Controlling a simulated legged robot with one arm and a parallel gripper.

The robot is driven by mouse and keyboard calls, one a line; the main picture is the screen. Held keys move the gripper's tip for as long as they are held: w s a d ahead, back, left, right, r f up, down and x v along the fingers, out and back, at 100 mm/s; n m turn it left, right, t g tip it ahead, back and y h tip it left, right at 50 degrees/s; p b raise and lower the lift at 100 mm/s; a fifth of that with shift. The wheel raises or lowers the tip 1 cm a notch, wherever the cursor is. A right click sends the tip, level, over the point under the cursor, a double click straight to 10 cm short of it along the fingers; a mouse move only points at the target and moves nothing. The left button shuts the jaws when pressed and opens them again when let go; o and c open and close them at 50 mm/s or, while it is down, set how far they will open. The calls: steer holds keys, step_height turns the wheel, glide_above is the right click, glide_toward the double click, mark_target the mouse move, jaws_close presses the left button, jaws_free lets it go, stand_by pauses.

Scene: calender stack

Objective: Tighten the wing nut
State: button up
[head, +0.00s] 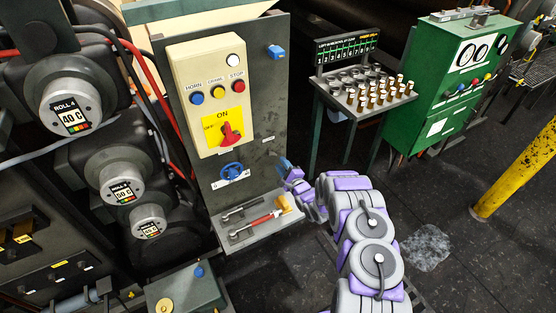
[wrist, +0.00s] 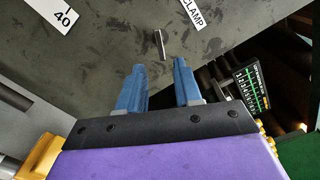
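A small metal piece (wrist: 160,45) sticks out of a grey surface beside a label reading "CLAMP" (wrist: 191,12) in the wrist view. It may be the wing nut, but its wings are not clear. My gripper (wrist: 160,82) has two blue fingers standing apart with nothing between them. The metal piece lies beyond the fingertips, roughly in line with the gap, and is not touched. In the head view my gripper (head: 285,164) is by the right edge of the grey control panel (head: 262,120), above a tool shelf. I cannot pick out the wing nut there.
The shelf (head: 250,234) holds a red-handled tool (head: 258,223). A blue handwheel (head: 232,171) and a switch box (head: 208,95) are on the panel. Rolls (head: 70,107) stand left, a peg table (head: 362,98) and green cabinet (head: 455,85) behind, a yellow post (head: 515,175) right.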

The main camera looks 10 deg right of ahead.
steer(key=v, duration=1.1)
steer(key=shift+s+d+p, duration=0.2)
steer(key=shift+s+p, duration=0.05)
steer(key=shift+p, duration=0.15)
steer(key=d+r+n+g+h+b, duration=0.1)
steer(key=d+r+n+g+h, duration=0.25)
steer(key=r, duration=0.35)
steer(key=d+r+n+g+h, duration=0.3)
steer(key=r+n+g, duration=0.1)
steer(key=r+n, duration=0.15)
steer(key=s+r+n+g+h, duration=0.1)
steer(key=s+r+n+g, duration=0.15)
steer(key=s+r, duration=0.5)
steer(key=s+a+r+n+g, duration=0.2)
steer(key=s+a+r+g, duration=0.1)
steer(key=s, duration=1)
steer(key=s+a+r+n+g+y+b, duration=0.1)
steer(key=s+a+r+n+g, duration=0.2)
steer(key=s, duration=1.1)
steer(key=s+a+r+n+g+y, duration=0.1)
steer(key=s+a+r+n+g, duration=0.2)
steer(key=s, duration=1.1)
steer(key=a+r, duration=0.3)
steer(key=a, duration=0.1)
steer(key=shift+s+r+b, duration=0.2)
steer(key=shift+s+b, duration=0.05)
steer(key=shift+b, duration=0.1)
steer(key=shift+a+n, duration=0.15)
steer(key=shift+n, duration=0.1)
